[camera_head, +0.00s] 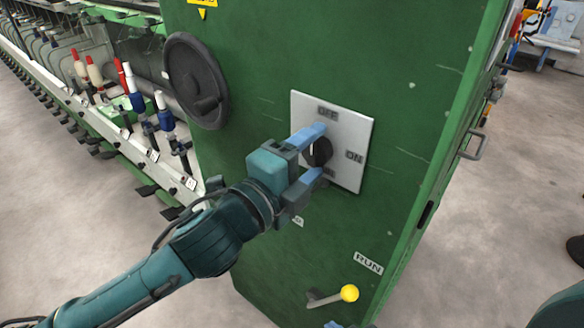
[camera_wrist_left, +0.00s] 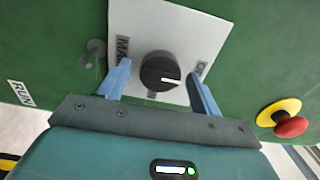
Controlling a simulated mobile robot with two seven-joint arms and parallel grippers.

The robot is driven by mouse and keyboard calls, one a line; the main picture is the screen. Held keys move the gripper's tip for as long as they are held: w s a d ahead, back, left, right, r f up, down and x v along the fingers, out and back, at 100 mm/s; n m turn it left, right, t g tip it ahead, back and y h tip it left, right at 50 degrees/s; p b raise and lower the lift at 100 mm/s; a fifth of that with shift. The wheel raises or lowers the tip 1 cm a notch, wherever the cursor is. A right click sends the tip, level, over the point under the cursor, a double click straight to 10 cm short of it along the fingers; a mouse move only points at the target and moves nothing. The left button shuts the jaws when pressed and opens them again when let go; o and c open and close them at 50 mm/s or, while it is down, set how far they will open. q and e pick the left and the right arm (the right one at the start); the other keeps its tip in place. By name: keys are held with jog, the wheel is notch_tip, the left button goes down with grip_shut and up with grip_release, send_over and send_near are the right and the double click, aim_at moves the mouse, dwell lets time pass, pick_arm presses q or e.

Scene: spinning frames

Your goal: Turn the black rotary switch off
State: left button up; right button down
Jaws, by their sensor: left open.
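The black rotary switch (camera_head: 319,152) sits on a light grey plate (camera_head: 351,128) on the green machine cabinet. The plate reads OFF at the top and ON at the right; a lower label is partly hidden. My left gripper (camera_head: 318,151) is open, its blue fingers above and below the switch. In the left wrist view the switch (camera_wrist_left: 158,67) lies between the spread fingers (camera_wrist_left: 160,85), with a gap visible on each side. Its white mark points right, towards the OFF side; its exact setting is hard to tell.
A black handwheel (camera_head: 196,82) is at the upper left of the cabinet. A yellow-knobbed lever (camera_head: 348,293) is below, near the RUN label (camera_head: 368,263). A red emergency button (camera_wrist_left: 291,126) shows in the left wrist view. Spinning bobbins (camera_head: 135,95) stand left; floor is open right.

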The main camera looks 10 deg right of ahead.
pick_arm(q)
jog(key=v, duration=1.2)
jog(key=shift+s+a+b, duration=0.3)
jog(key=shift+b, duration=0.1)
jog(key=w+a+f+n+t+y, duration=0.1)
jog(key=w+a+f+n+y, duration=0.2)
jog(key=f+n, duration=0.5)
jog(key=w+a+f+n+t+y, duration=0.1)
jog(key=w+a+f+n+y, duration=0.15)
jog(key=f+n, duration=0.55)
jog(key=s+a+f+n+g+y, duration=0.1)
jog(key=s+a+f+n+y, duration=0.1)
jog(key=f, duration=0.4)
jog(key=s+a+f+n+g+y, duration=0.1)
jog(key=s+a+f+n, duration=0.3)
jog(key=f, duration=0.3)
jog(key=s+a+f+n+y, duration=0.2)
jog(key=s+a+f+n, duration=0.1)
jog(key=f, duration=0.4)
jog(key=s+a, duration=0.1)
jog(key=a, duration=0.1)
jog(key=shift+s+a+f+n+g+y, duration=0.2)
jog(key=shift+a+n+g+y, duration=0.1)
jog(key=shift+a+g+y, duration=0.1)
